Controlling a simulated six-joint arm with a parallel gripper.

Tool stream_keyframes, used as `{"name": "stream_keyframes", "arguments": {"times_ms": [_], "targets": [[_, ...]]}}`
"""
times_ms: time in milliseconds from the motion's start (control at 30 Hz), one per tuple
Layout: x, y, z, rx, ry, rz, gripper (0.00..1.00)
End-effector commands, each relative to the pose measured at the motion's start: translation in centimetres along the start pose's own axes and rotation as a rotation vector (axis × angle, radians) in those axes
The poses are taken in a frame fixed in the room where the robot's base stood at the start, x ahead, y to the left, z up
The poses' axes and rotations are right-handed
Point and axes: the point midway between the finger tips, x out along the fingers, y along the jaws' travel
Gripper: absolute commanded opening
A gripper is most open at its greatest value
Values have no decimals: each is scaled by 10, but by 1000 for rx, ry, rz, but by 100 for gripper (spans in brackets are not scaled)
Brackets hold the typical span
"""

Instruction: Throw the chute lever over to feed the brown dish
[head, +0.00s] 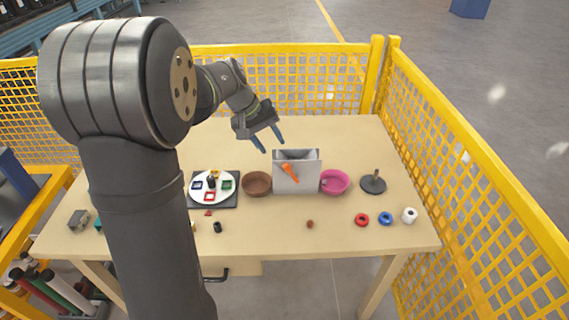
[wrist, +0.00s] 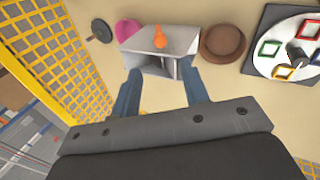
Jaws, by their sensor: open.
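The grey chute box (head: 296,179) stands on the table between the brown dish (head: 257,184) on its left and the pink dish (head: 334,182) on its right. The orange lever (head: 290,172) is on the box's front face and slants from upper left to lower right. In the wrist view the lever (wrist: 159,37) shows beyond the box top (wrist: 180,43), with the brown dish (wrist: 222,42) on the right and the pink dish (wrist: 127,30) on the left. My gripper (head: 273,146) is open and empty, above and behind the box; its blue fingers also show in the wrist view (wrist: 160,68).
A plate with coloured frames (head: 213,187) on a dark mat lies left of the brown dish. A dark peg stand (head: 373,183) is right of the pink dish. Red (head: 362,219) and blue (head: 385,218) rings and a small brown ball (head: 310,224) lie in front. Yellow fencing (head: 480,140) encloses the table.

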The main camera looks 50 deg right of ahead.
Motion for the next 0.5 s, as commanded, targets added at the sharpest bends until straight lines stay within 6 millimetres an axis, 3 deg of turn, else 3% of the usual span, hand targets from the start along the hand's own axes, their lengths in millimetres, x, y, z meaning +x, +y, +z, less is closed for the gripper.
{"name": "stream_keyframes", "arguments": {"times_ms": [300, 500], "targets": [[68, 0, 1, 0, -3, -1, 41], [93, 0, 0, -1, -1, 0, 41]]}}
